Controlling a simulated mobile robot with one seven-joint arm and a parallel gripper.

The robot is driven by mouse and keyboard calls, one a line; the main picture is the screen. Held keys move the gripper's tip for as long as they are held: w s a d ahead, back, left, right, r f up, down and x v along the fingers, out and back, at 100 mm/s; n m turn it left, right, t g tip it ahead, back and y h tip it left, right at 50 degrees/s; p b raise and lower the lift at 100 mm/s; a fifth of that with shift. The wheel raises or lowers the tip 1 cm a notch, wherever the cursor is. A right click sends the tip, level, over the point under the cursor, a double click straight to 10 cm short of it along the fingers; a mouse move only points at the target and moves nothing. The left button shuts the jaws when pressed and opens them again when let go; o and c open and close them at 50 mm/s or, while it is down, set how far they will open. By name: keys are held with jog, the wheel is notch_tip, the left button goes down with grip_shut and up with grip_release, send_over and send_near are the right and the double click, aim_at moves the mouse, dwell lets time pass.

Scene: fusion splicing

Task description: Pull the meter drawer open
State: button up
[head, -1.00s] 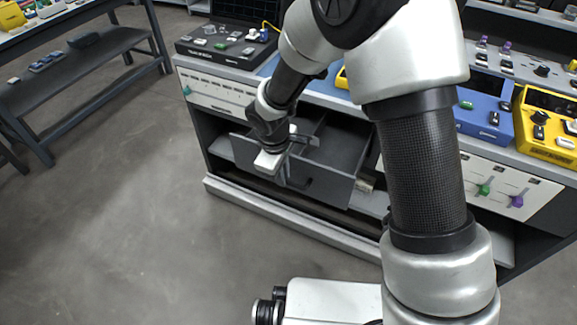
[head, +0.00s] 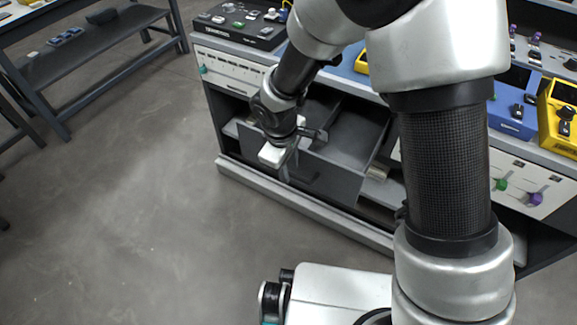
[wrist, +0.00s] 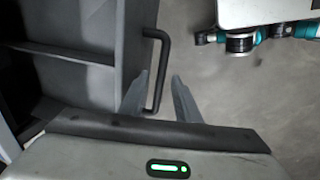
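The meter drawer (head: 335,188) is a grey, open-topped box standing well out of the bench's front in the head view. Its inside looks empty where it shows. In the wrist view the drawer (wrist: 70,70) fills the left side, with its dark bar handle (wrist: 164,65) on the front. My gripper (wrist: 161,76) has its fingers apart at the handle. One finger is between the bar and the drawer front, the other on the outer side. A gap shows beside the bar, so the fingers do not look closed on it. In the head view my arm hides part of the drawer.
The bench (head: 240,77) carries a black device (head: 240,30), a blue device (head: 512,118) and a yellow device (head: 560,120) on top. A pale bottom rail (head: 300,207) runs along its front. A dark shelf table (head: 90,45) stands at left. The floor in front is clear.

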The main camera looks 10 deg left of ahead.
jog(key=shift+r, duration=0.1)
jog(key=s+r+p, duration=0.1)
jog(key=r+p, duration=0.1)
jog(key=r, duration=0.6)
jog(key=s+a+r+p, duration=0.1)
jog(key=s+r+p, duration=0.1)
jog(key=r, duration=0.7)
jog(key=shift+p, duration=0.55)
jog(key=s+d+r+m+t, duration=0.1)
jog(key=s+d+r+m, duration=0.35)
jog(key=d, duration=0.35)
jog(key=s+d+r+m+t, duration=0.2)
jog(key=s+d+r+m, duration=0.1)
jog(key=d+r+m, duration=0.4)
jog(key=s+d+r+m+t, duration=0.1)
jog(key=s+d+r+m, duration=0.3)
jog(key=d, duration=0.5)
notch_tip(320, 180, up, 20)
jog(key=n+p, duration=0.1)
jog(key=p, duration=1.8)
jog(key=shift+f+y, duration=0.15)
jog(key=shift+y, duration=0.25)
